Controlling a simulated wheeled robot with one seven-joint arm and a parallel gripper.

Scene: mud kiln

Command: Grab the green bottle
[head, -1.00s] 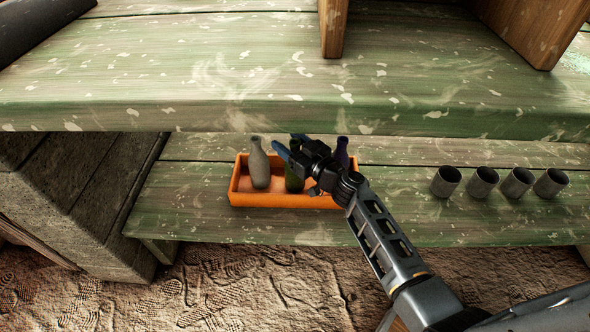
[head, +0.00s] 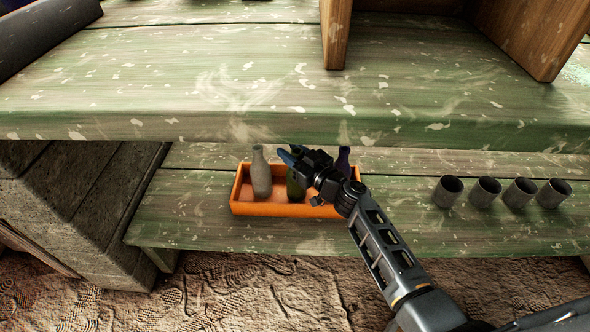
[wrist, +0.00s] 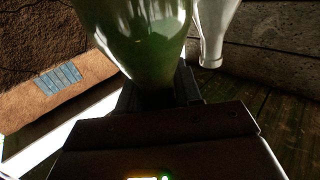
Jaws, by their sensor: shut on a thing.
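The green bottle (head: 295,187) stands in the middle of an orange tray (head: 275,210) on the lower shelf, partly hidden behind my gripper. My gripper (head: 292,158) is at the bottle's upper part, shut on it. In the wrist view the green bottle (wrist: 143,40) fills the top middle, between the jaws. A grey bottle (head: 261,175) stands to its left in the tray; a pale bottle also shows in the wrist view (wrist: 213,30). A dark purple bottle (head: 343,160) is to the right, mostly hidden by my gripper.
The upper green plank shelf (head: 200,85) overhangs close above the tray and my gripper. Several grey cups (head: 484,192) stand in a row on the lower shelf at the right. A stone block wall (head: 75,205) is at the left.

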